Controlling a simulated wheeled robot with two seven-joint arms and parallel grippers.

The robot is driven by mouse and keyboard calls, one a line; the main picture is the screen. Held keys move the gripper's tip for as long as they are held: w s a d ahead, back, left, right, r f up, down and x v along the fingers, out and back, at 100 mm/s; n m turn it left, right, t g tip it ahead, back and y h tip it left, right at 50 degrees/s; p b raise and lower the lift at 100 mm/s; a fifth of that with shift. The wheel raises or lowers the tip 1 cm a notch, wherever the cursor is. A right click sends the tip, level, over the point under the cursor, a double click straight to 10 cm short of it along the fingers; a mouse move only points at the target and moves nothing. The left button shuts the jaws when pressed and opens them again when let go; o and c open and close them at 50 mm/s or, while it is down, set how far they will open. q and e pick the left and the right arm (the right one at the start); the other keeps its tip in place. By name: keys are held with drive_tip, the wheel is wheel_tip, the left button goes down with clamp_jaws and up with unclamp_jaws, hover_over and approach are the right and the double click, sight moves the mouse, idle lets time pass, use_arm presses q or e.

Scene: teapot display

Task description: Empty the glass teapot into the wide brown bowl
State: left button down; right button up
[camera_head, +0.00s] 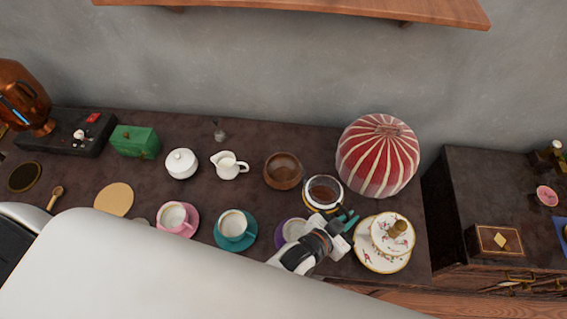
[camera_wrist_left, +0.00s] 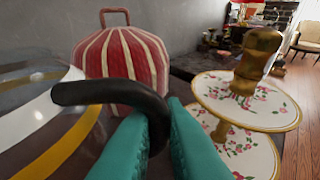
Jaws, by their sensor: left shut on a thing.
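The glass teapot (camera_head: 324,190) has a gold band and holds dark brown contents; it is upright beside the wide brown bowl, to its right. Its glass side (camera_wrist_left: 50,125) fills the left of the left wrist view, with a black handle (camera_wrist_left: 115,94). My left gripper (camera_head: 345,221) has teal fingers, which also show in the left wrist view (camera_wrist_left: 160,140), shut on the black handle. Whether the teapot touches the counter is unclear. The wide brown bowl (camera_head: 283,181) stands on the counter behind and left of the teapot and looks empty. My right gripper is out of view.
A red striped cosy (camera_head: 377,160) stands behind the teapot. A tiered floral stand (camera_head: 364,260) is close on the right. A white creamer (camera_head: 229,166), a sugar bowl (camera_head: 181,164), and teal (camera_head: 251,241), pink and purple saucers with cups lie left. A shelf (camera_head: 300,10) hangs above.

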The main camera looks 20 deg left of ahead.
sight(328, 203)
use_arm(q)
drive_tip(key=shift+s+d+f, duration=0.75)
drive_tip(key=shift+d+f, duration=0.1)
drive_tip(key=shift+d, duration=0.2)
drive_tip(key=shift+a, duration=0.1)
drive_tip(key=w+a+r+n+h, duration=0.1)
drive_tip(key=w+a+r+n, duration=0.1)
drive_tip(key=a, duration=0.1)
drive_tip(key=shift+r+g+h+b, duration=0.35)
drive_tip(key=shift+r+g+h, duration=0.05)
drive_tip(key=a+n+b, duration=0.1)
drive_tip(key=w+a+b, duration=0.1)
drive_tip(key=b, duration=0.1)
drive_tip(key=shift+w+f+n+h, duration=0.2)
drive_tip(key=shift+f+n+h, duration=0.15)
drive_tip(key=shift+n+h, duration=0.05)
drive_tip(key=shift+w+a+r+n+g, duration=0.15)
drive_tip(key=shift+w+a+r+n, duration=0.1)
drive_tip(key=shift+a+r, duration=0.25)
drive_tip(key=shift+w+a+r+n+g, duration=0.15)
drive_tip(key=shift+w+a+r, duration=0.1)
drive_tip(key=shift+r, duration=0.4)
drive_tip(key=shift+w+a+r+n+h+b, duration=0.3)
drive_tip(key=shift+a+r, duration=0.1)
drive_tip(key=shift+r, duration=0.2)
drive_tip(key=shift+w+a+r+n+h+b, duration=0.2)
drive_tip(key=shift+a+r+n, duration=0.15)
drive_tip(key=shift+r, duration=0.2)
